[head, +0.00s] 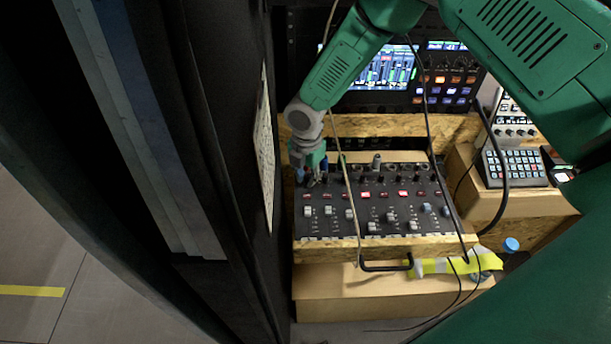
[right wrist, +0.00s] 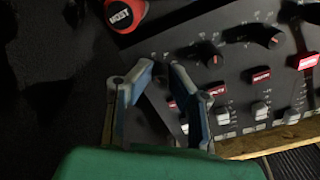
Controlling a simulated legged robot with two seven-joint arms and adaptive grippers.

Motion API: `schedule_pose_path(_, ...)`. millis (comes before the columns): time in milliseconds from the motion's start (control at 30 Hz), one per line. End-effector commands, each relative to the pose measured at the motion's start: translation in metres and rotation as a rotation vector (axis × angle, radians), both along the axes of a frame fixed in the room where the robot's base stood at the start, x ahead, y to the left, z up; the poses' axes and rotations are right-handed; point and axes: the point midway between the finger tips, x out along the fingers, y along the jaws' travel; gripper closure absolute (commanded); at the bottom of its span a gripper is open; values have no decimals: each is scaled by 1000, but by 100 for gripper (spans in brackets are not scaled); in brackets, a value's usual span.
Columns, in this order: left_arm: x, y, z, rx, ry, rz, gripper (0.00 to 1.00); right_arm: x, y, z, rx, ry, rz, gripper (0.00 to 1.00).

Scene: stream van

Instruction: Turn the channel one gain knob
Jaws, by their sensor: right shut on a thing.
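The mixer (head: 330,229) is a dark sloped panel with knobs along its top, red lit buttons and light fader caps below. Its panel also shows in the right wrist view (right wrist: 236,62). My right gripper (head: 315,182) reaches down to the panel's upper left corner. In the right wrist view its two blue-grey fingers (right wrist: 162,68) close in at the left end of the knob row. They are shut on a small dark thing, which looks like the channel one gain knob; the fingers mostly hide it. Neighbouring black knobs (right wrist: 208,54) stand free to the right. My left gripper is out of view.
A dark wall panel (head: 225,150) rises close on the left. A lit screen (head: 385,70) and button panel (head: 447,88) stand behind. Thin cables (head: 432,140) hang across the mixer. A keypad (head: 515,167) sits at right.

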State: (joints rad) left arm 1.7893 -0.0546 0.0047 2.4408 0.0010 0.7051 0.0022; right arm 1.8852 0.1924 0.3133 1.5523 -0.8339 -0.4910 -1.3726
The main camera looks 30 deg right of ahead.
Motion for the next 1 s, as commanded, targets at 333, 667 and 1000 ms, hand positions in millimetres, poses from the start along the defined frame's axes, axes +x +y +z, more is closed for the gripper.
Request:
schedule_pose_path(333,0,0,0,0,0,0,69,1,-1,1,0,-4,3,100)
schedule_pose_path(667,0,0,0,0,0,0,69,1,0,0,0,-1,3,65)
schedule_pose_path(1000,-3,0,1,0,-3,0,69,1,0,30,0,-4,5,65)
